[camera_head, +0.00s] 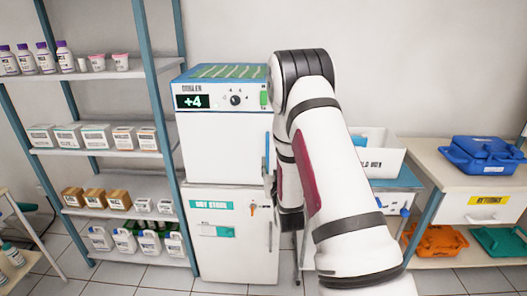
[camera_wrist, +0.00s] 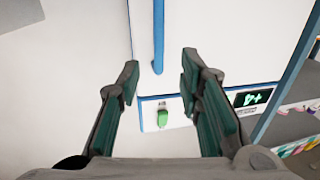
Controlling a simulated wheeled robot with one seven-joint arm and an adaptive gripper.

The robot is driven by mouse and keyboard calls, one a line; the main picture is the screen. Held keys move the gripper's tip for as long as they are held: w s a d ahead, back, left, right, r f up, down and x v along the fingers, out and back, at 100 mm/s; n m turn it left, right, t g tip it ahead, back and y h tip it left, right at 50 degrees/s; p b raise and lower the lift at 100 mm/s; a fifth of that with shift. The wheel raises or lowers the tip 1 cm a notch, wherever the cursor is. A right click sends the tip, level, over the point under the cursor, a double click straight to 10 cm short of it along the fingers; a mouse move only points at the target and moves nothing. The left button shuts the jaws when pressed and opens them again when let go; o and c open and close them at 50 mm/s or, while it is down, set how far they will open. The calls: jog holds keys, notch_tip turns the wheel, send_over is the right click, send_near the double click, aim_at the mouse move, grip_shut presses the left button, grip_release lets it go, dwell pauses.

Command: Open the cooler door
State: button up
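The cooler (camera_head: 220,101) is a white box with a blue-edged top, a "+4" display and a knob. Its door (camera_head: 222,147) looks shut. The blue vertical handle (camera_head: 267,150) is at the door's right edge, partly beside my arm. In the wrist view, which shows the cooler inverted, the handle (camera_wrist: 158,38) and door (camera_wrist: 205,40) are ahead. My gripper (camera_wrist: 160,72) is open and empty. Its fingers appear on either side of the handle's line, with no visible contact. My arm hides the gripper in the head view.
A white cabinet (camera_head: 237,262) stands under the cooler. A shelf rack (camera_head: 108,152) with bottles and boxes is close on the left. A white open bin (camera_head: 376,155) and a table with a blue case (camera_head: 482,155) are on the right. Bare wall lies behind.

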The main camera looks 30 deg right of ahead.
aim_at(268, 151)
jog(key=x, duration=1.1)
jog(key=shift+d, duration=0.1)
grip_shut()
